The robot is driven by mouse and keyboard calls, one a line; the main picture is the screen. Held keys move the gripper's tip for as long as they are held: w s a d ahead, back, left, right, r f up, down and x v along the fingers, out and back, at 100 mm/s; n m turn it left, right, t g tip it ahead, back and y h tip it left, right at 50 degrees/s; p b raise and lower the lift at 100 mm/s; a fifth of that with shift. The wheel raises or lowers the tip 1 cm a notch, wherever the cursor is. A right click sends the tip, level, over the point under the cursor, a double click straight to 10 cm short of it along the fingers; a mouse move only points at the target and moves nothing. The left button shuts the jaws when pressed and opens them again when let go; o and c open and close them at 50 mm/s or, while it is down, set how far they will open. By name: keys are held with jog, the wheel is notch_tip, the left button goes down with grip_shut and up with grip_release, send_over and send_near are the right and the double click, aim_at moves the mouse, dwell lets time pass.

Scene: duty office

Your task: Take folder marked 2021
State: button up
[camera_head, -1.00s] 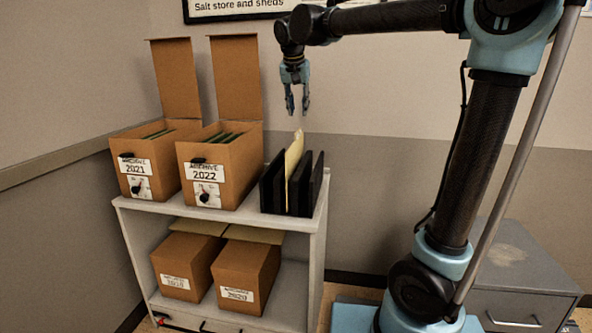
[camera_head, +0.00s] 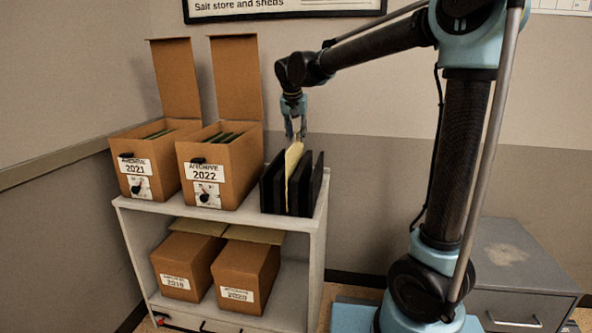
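A cream folder (camera_head: 294,165) stands upright in a black file rack (camera_head: 306,190) on top of the shelf unit. No year mark on it can be read from here. My gripper (camera_head: 296,136) points down right at the folder's top edge. Its two fingers show apart, one at each side of that edge; whether they touch it I cannot tell.
The pale shelf unit (camera_head: 318,240) carries two closed boxes below, one labelled 2019 or similar (camera_head: 176,283) and one 2020 (camera_head: 237,295). Raised lids (camera_head: 236,78) of the upper boxes stand left of my gripper. A grey cabinet (camera_head: 520,265) is at the right.

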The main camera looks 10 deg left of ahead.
aim_at(297, 143)
jog(key=shift+x, duration=2.7)
grip_shut()
